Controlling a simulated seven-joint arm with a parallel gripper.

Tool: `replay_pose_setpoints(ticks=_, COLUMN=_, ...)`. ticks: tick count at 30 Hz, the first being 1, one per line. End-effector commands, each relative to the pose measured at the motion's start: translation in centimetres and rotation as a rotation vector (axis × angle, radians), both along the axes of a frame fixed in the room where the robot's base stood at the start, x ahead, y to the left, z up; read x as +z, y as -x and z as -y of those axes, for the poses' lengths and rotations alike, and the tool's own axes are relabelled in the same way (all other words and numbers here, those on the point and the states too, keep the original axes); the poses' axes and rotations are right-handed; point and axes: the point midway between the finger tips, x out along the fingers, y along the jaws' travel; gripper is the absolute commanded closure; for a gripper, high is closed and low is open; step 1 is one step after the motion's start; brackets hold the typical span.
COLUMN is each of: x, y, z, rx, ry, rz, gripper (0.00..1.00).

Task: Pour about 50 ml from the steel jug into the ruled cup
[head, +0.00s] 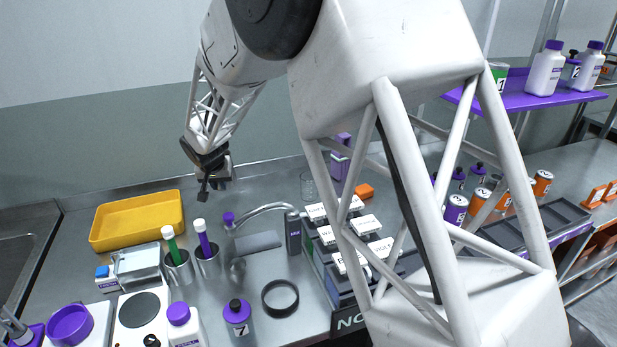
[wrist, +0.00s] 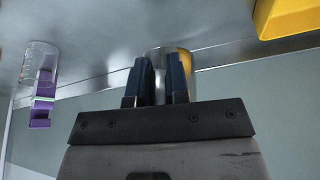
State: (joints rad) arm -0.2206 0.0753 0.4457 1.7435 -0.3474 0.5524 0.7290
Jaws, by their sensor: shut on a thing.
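My gripper (head: 207,180) is above the back of the bench, left of centre in the head view. In the wrist view, its two dark fingers (wrist: 159,62) are shut on the steel jug (wrist: 161,53), a shiny metal cylinder partly hidden by them. In the head view, the jug is mostly hidden behind the gripper. The clear ruled cup (head: 308,187) stands upright at the back of the bench, to the right of the gripper and apart from it. It also shows at the left of the wrist view (wrist: 40,60). The contents of jug and cup cannot be made out.
A yellow tray (head: 137,220) lies to the left. A curved tap-like arm (head: 262,210) stands between tray and cup, near steel pots (head: 178,268) with coloured handles. A purple stand (head: 339,165) and labelled blocks (head: 365,226) are right of the cup. A black ring (head: 280,298) lies in front.

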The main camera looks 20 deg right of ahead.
Motion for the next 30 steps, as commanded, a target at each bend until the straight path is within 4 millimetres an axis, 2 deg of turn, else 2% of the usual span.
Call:
replay_pose_setpoints(ticks=17, x=-2.0, y=-2.5, z=2.2, rx=-0.396, ry=-0.001, rz=0.001, gripper=1.00)
replay_pose_setpoints(ticks=30, x=-3.8, y=-4.6, z=4.4, rx=-0.781, ry=-0.001, rz=0.002, gripper=1.00)
